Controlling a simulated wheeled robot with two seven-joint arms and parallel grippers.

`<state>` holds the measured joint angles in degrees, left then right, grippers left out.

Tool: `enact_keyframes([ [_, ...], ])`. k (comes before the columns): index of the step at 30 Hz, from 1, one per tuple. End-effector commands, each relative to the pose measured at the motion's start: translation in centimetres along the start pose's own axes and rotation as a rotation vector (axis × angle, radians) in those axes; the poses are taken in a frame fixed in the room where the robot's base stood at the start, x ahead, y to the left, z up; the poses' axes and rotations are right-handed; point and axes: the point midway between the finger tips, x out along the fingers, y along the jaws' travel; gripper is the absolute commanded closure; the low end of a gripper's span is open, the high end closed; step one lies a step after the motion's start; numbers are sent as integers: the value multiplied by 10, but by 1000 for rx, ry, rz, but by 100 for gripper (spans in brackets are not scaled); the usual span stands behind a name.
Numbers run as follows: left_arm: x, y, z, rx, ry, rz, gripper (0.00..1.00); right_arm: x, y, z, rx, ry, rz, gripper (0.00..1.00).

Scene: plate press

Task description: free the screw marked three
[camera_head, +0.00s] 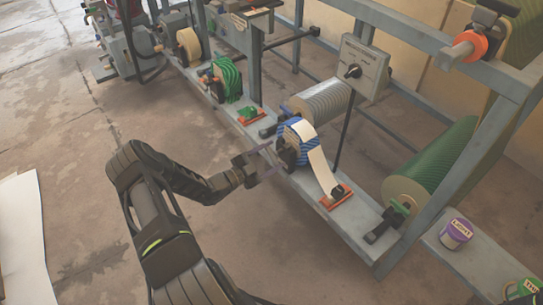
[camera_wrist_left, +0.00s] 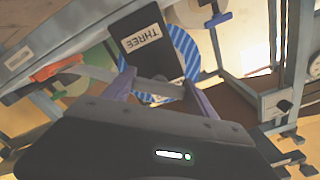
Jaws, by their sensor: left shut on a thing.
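A blue-and-white striped roller end (camera_head: 307,129) with a dark clamp screw (camera_head: 288,155) on its near side stands on the grey frame rail. In the left wrist view a black plate marked THREE (camera_wrist_left: 150,42) stands in front of the striped disc (camera_wrist_left: 187,52). My left gripper (camera_head: 277,160) reaches in from the left to this screw. In the left wrist view its purple fingers (camera_wrist_left: 158,92) are at either side of a grey bar just below the marked plate, shut on it. The fingertips' contact is partly hidden. My right gripper is not in view.
A white strip (camera_head: 320,172) runs from the roller down to an orange plate (camera_head: 337,196). A grey control box (camera_head: 362,67) stands on a post behind. A purple-and-white tin (camera_head: 456,233) sits at lower right. Open floor lies left of the rail.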

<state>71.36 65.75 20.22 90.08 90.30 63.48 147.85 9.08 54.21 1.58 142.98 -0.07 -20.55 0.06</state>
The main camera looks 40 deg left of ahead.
Motion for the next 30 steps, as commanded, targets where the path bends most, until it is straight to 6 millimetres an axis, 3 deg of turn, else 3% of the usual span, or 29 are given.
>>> enact_keyframes([
  [14,-1,0,2,-19,-5,1,75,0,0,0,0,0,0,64],
  [15,-1,0,2,-19,-5,1,32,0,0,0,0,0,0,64],
  [22,0,0,1,-19,-3,0,13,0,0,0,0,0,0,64],
  [30,-1,0,0,-19,-1,0,13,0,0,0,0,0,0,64],
])
